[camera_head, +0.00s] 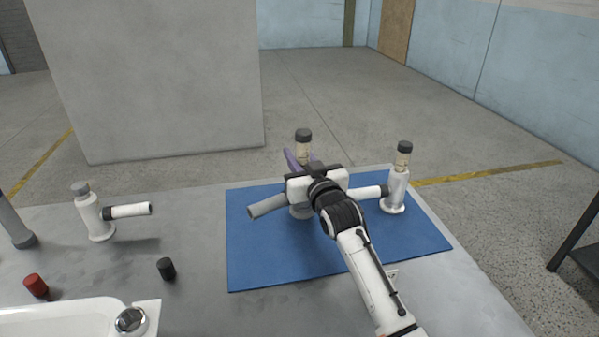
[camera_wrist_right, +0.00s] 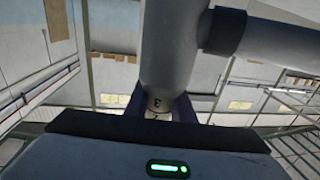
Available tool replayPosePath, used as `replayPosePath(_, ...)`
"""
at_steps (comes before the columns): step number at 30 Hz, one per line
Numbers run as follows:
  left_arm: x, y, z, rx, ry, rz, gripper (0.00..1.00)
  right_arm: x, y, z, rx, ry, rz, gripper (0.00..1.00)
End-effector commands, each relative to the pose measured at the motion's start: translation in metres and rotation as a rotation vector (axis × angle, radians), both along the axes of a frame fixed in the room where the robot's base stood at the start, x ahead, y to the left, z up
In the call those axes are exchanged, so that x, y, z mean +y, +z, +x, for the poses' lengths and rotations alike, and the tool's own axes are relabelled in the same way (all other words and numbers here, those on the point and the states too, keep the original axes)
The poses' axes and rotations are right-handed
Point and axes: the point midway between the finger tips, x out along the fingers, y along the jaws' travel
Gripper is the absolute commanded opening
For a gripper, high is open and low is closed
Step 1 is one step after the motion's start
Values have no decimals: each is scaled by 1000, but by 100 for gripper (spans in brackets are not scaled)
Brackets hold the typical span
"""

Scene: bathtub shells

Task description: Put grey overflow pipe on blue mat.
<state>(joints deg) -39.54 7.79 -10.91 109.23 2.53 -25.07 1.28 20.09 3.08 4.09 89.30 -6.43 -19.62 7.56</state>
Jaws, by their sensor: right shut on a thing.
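The blue mat (camera_head: 270,265) lies flat on the grey table. My right gripper (camera_head: 302,160) is over the mat's back half, shut on the grey overflow pipe (camera_head: 268,206). The pipe is upright, with its grey side branch pointing left and its clear, dark-capped top above the fingers. Its lower end shows just over the mat, partly hidden by my wrist; I cannot tell whether it touches. In the right wrist view, the pipe's grey body (camera_wrist_right: 170,50) stands between the fingers, with its branch to the right.
A white overflow pipe (camera_head: 396,189) stands on the mat's right side, close to my gripper. Another white one (camera_head: 92,215) stands on the table left. A black cap (camera_head: 166,269), a red cap (camera_head: 36,285) and a white tub (camera_head: 60,319) are at the front left.

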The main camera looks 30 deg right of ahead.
Motion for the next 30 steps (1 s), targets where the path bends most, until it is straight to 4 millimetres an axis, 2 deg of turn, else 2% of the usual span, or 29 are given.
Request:
replayPosePath(6, 0, -2, 0, 0, -1, -1, 61, 0, -31, 0, 2, -1, 0, 0)
replayPosePath(14, -1, -1, 1, -3, 0, -1, 61, 0, -37, 0, -1, 0, 0, 0)
replayPosePath(15, -1, -1, 1, -3, 0, -1, 61, 0, -38, 0, 1, 0, 0, 23)
replayPosePath(18, -1, -1, 2, -5, -1, -1, 61, 0, -38, 0, 1, 0, 0, 40)
replayPosePath(30, -1, 2, 6, -14, 0, -1, 61, 1, -38, -6, 1, 0, 0, 41)
